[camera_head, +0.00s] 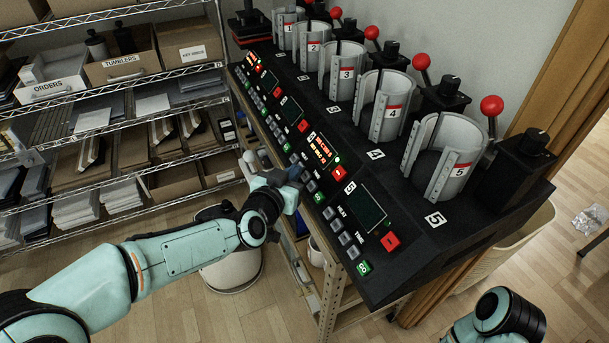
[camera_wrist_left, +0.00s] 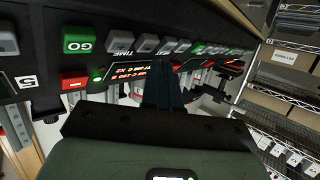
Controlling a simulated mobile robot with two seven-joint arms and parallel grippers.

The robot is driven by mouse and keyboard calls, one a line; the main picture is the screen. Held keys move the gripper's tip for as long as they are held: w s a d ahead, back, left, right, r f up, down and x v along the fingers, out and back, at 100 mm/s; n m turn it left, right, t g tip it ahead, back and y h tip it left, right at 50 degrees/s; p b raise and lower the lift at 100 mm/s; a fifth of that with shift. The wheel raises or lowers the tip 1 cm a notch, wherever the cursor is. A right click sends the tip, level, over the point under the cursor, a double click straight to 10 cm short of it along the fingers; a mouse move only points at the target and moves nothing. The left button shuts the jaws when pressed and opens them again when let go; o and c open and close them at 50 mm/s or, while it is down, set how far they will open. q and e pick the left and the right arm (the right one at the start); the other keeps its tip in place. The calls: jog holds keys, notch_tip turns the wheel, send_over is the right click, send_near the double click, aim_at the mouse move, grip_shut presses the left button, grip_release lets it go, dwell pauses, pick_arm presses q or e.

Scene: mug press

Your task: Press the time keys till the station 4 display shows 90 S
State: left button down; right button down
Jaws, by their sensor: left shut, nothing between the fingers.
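The station 4 display (camera_head: 321,151) is lit with orange-red characters too small to read. It also shows in the left wrist view (camera_wrist_left: 133,79), upside down. Station 4's red key (camera_head: 338,173) and green GO key (camera_head: 319,197) sit beside it, with grey keys (camera_wrist_left: 120,41) in a row next to GO. My left gripper (camera_head: 297,174) is shut and empty, at the station 4 grey keys. Its fingers (camera_wrist_left: 166,88) hide part of the panel; I cannot tell whether they touch a key. My right gripper is not in view.
Station 5's dark display (camera_head: 367,207) is nearer. Clamp cups, such as the station 4 cup (camera_head: 386,105), and red-knobbed levers (camera_head: 492,106) stand behind the panel. Wire shelves (camera_head: 110,95) with boxes are at the left. A white bin (camera_head: 230,265) stands on the floor below my left arm.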

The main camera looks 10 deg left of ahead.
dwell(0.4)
pick_arm(q)
jog(key=shift+w+d+f, duration=0.15)
jog(key=shift+d+f, duration=0.1)
jog(key=shift+w+d+f, duration=0.2)
jog(key=shift+d+f, duration=0.05)
jog(key=shift+f, duration=0.1)
dwell(0.8)
dwell(0.4)
jog(key=shift+s+a+r, duration=0.35)
jog(key=shift+a+r, duration=0.15)
jog(key=shift+r, duration=0.1)
jog(key=s+a+r, duration=0.2)
jog(key=a+r, duration=0.1)
jog(key=shift+r, duration=0.2)
